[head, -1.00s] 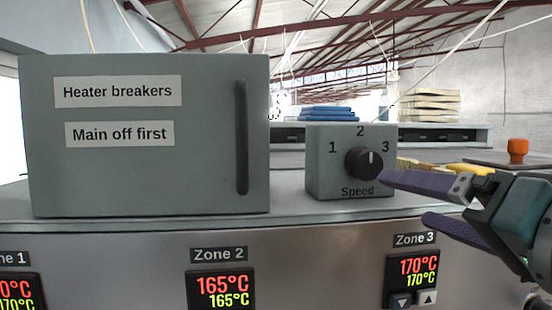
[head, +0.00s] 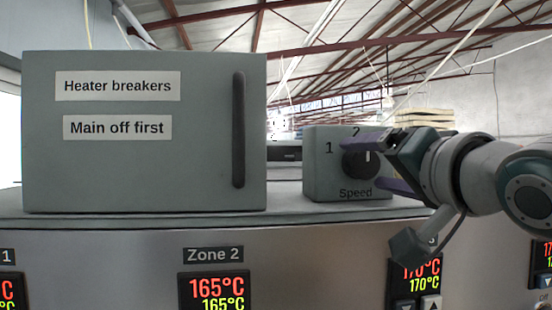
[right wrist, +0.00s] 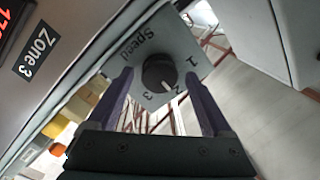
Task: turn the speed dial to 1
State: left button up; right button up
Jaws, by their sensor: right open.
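The speed dial (head: 358,164) is a round black knob on the front of a small grey box (head: 318,185) marked 1, 2, 3 and "Speed". Its white pointer mark points up, about at 2; the wrist view of the dial (right wrist: 158,70) agrees. My right gripper (head: 361,164) is open, with purple fingers above and below the dial in the head view. In the right wrist view the dial sits between the fingertips (right wrist: 158,75), with gaps visible at both sides. The 3 is hidden by the gripper in the head view. My left gripper is not in view.
A large grey heater breaker box (head: 145,180) with a dark vertical handle (head: 239,130) stands left of the speed box. Both sit on a grey machine top (head: 285,208). Zone displays, including Zone 2 (head: 214,290), are on the front panel below.

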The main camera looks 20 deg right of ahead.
jog(key=shift+w, duration=0.35)
jog(key=shift+c, duration=0.3)
grip_shut()
jog(key=shift+n+p, duration=0.3)
jog(key=shift+n, duration=0.1)
jog(key=shift+n+p, duration=0.55)
jog(key=shift+n, duration=0.35)
jog(key=n+p, duration=0.1)
jog(key=n, duration=0.2)
jog(key=shift+d+r+n+p, duration=0.1)
jog(key=shift+n+p, duration=0.2)
jog(key=shift+p, duration=0.05)
jog(key=n+g+p, duration=0.1)
jog(key=n+p, duration=0.1)
jog(key=n, duration=0.3)
jog(key=shift+n+h, duration=0.3)
jog(key=shift+h, duration=0.1)
